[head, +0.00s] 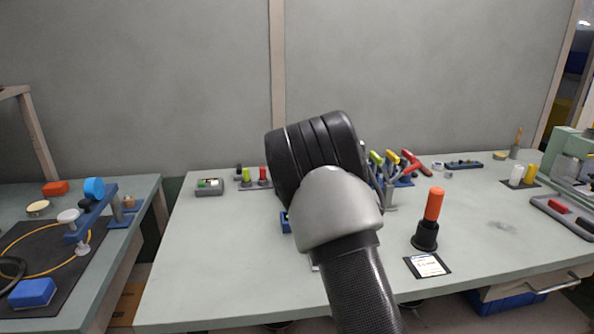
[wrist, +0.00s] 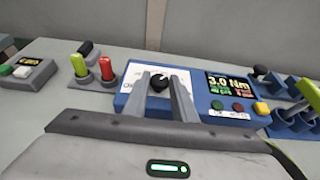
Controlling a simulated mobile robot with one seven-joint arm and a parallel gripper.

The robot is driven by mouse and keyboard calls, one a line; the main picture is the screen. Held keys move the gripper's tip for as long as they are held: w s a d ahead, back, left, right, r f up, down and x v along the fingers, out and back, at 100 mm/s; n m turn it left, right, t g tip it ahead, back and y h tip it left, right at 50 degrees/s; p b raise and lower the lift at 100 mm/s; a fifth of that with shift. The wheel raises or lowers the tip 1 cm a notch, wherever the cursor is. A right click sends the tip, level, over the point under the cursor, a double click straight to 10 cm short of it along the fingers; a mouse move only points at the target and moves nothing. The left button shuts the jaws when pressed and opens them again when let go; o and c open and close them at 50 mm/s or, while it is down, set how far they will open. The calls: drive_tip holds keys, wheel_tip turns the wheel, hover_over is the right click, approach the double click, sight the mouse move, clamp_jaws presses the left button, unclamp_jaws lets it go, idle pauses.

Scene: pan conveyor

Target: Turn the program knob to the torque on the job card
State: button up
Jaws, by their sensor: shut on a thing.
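The blue controller box (wrist: 208,118) stands ahead of me in the wrist view. Its black program knob (wrist: 160,81) sits on a white panel left of the display (wrist: 230,84), which reads 3.0 Nm. My gripper (wrist: 163,88) has its two grey fingers on either side of the knob and is shut on it. In the head view my wrist hides the fingers and nearly all of the box; only a small blue part (head: 286,222) shows. The job card (head: 427,265) lies on a black holder at the front of the bench; its writing is too small to read.
An orange-handled tool (head: 433,205) stands upright in a black holder behind the card. Green and red levers (wrist: 105,69) stand left of the box, and racked tools (head: 400,163) stand right of my wrist. A second bench (head: 150,190) is at the left.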

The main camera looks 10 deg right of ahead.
drive_tip(key=o, duration=1)
drive_tip(key=shift+p+v, duration=0.6)
drive_tip(key=shift+v, duration=8.1)
